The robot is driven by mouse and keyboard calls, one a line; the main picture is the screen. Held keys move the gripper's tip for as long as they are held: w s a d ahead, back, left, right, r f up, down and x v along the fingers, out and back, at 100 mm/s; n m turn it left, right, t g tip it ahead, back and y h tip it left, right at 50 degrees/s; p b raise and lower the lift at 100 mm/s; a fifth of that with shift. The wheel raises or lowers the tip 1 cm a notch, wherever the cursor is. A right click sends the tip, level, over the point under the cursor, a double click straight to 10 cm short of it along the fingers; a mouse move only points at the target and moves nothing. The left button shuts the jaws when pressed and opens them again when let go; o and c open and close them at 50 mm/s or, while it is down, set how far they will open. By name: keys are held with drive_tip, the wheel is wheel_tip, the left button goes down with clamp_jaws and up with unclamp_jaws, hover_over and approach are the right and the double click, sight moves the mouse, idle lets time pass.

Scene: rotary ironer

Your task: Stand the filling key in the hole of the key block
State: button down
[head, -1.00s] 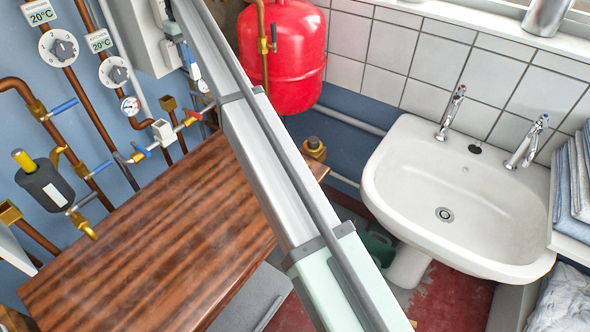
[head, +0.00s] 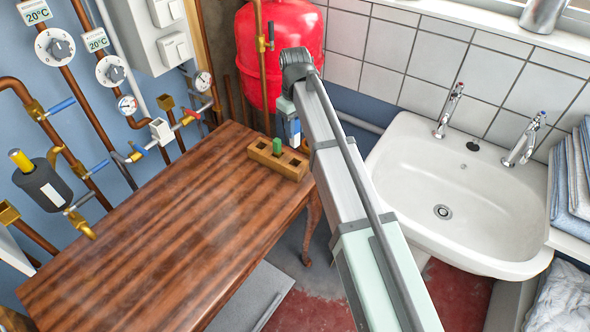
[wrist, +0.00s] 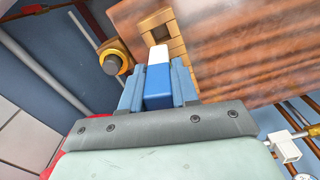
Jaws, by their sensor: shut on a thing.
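My gripper (wrist: 157,88) is shut on the filling key (wrist: 158,84), a blue bar with a white end, held between its two blue fingers. The white end points away from the gripper, toward the key block. The key block (wrist: 176,22) is a light wooden block with square holes. In the head view the key block (head: 259,156) lies on the far right corner of the table, with a green peg (head: 277,145) standing in it. There my gripper (head: 291,128) is just behind and right of the block. The gap between key and block cannot be told.
The brown wooden table (head: 150,235) is otherwise clear. Pipes with valves and gauges run along the blue wall at left. A red tank (head: 275,50) hangs behind the block. A white sink (head: 455,200) is at right. A brass fitting (wrist: 115,58) shows beside the block.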

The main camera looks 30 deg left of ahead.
drive_tip(key=shift+s+d+f+n, duration=0.15)
drive_tip(key=shift+s+d+n, duration=0.25)
drive_tip(key=shift+d, duration=0.05)
drive_tip(key=shift+w+a+n, duration=0.25)
drive_tip(key=shift+n, duration=0.35)
drive_tip(key=shift+f+n, duration=0.1)
drive_tip(key=shift+n, duration=0.2)
drive_tip(key=shift+f, duration=4.9)
drive_tip(key=shift+f, duration=0.1)
drive_tip(key=c, duration=0.8)
unclamp_jaws()
drive_tip(key=shift+c, duration=0.2)
wheel_tip(320, 180, up, 12)
drive_tip(key=shift+r, duration=0.1)
